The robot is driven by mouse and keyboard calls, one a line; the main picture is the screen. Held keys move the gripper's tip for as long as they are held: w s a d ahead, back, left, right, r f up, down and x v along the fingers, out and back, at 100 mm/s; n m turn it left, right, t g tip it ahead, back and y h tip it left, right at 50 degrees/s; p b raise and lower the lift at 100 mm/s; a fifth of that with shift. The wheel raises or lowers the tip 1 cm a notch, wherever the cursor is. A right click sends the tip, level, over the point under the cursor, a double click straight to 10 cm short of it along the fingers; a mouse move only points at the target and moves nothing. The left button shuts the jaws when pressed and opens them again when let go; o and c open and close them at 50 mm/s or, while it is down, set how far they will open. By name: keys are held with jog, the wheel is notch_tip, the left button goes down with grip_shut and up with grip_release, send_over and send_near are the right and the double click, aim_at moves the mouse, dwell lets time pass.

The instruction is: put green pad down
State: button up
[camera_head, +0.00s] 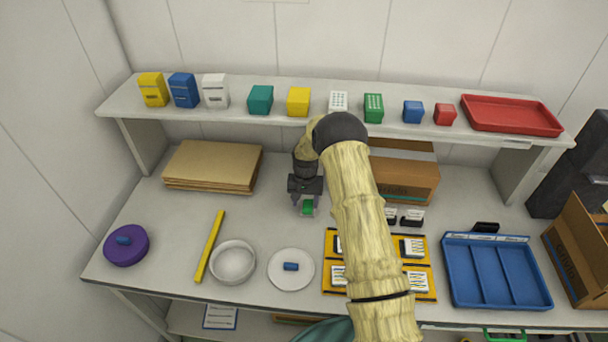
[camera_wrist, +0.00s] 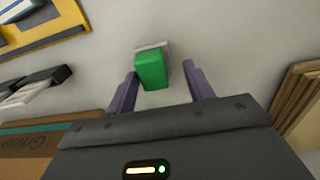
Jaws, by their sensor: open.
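The green pad (camera_head: 308,209) is a small green block with a pale base on the table, toward the middle. In the wrist view the green pad (camera_wrist: 151,69) sits upright on the light surface, just beyond and between my fingertips. My gripper (camera_head: 306,200) is directly over it, pointing down. Whether the pad's base rests flat on the table is hard to tell.
A stack of brown boards (camera_head: 213,165) lies at the left rear, and a cardboard box (camera_head: 405,175) stands to the right. A yellow tray (camera_head: 420,240) with labelled pieces, a white saucer (camera_head: 290,282), a white bowl (camera_head: 232,276) and a blue tray (camera_head: 495,272) are nearer the front.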

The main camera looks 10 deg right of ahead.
aim_at(304, 204)
notch_tip(304, 204, up, 16)
jog(key=b, duration=0.5)
jog(key=shift+s+a+f, duration=0.15)
jog(key=shift+s+a, duration=0.15)
jog(key=s+r+n+t, duration=0.1)
jog(key=s+r, duration=0.1)
jog(key=s, duration=1.2)
jog(key=s+r+n+t, duration=0.1)
jog(key=s+n, duration=0.1)
jog(key=s, duration=1.3)
jog(key=shift+d+r+n+t, duration=0.2)
jog(key=shift+r+n+t, duration=0.1)
jog(key=shift+r, duration=0.1)
jog(key=shift+s, duration=0.2)
